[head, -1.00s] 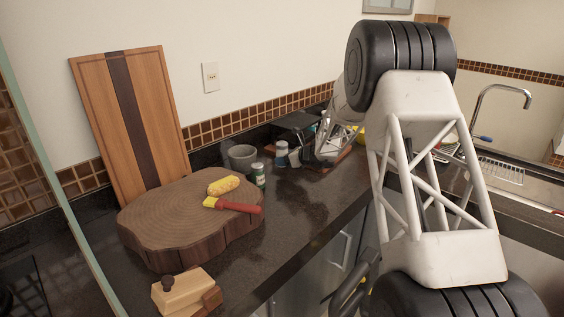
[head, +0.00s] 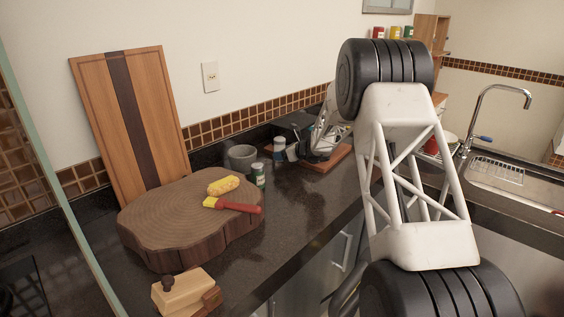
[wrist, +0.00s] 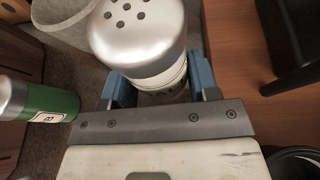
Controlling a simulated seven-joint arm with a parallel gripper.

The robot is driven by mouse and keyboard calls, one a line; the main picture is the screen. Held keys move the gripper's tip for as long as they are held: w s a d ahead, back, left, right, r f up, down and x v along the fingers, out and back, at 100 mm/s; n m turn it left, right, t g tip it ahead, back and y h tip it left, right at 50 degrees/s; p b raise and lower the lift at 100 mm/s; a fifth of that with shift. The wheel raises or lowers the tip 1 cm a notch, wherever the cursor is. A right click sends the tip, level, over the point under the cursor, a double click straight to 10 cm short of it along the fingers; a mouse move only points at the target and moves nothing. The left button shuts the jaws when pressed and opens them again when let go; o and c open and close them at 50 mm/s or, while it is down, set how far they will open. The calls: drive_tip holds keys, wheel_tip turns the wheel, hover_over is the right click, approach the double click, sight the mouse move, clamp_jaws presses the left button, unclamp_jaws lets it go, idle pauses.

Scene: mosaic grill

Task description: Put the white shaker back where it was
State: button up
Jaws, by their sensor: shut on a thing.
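The white shaker (wrist: 158,60) has a domed metal lid with holes and a white labelled body. In the wrist view it stands between the blue fingers of my gripper (wrist: 160,90), which is shut on it. In the head view the shaker (head: 279,150) is small, at the back of the counter, with my gripper (head: 291,152) at its right side. The shaker looks upright. I cannot tell whether its base touches the counter, as my gripper hides its lower part in the wrist view.
A green shaker (head: 258,174) and a grey cup (head: 242,158) stand just left of the white shaker. A wooden board (head: 328,161) with dark items lies to the right. A round wood block (head: 165,215) holds corn and a red-handled brush.

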drive_tip(key=shift+f, duration=1.7)
drive_tip(key=shift+f, duration=0.15)
drive_tip(key=o, duration=1)
drive_tip(key=shift+v, duration=0.9)
drive_tip(key=v, duration=1)
drive_tip(key=shift+s, duration=0.1)
drive_tip(key=shift+d, duration=0.1)
drive_tip(key=shift+r, duration=0.25)
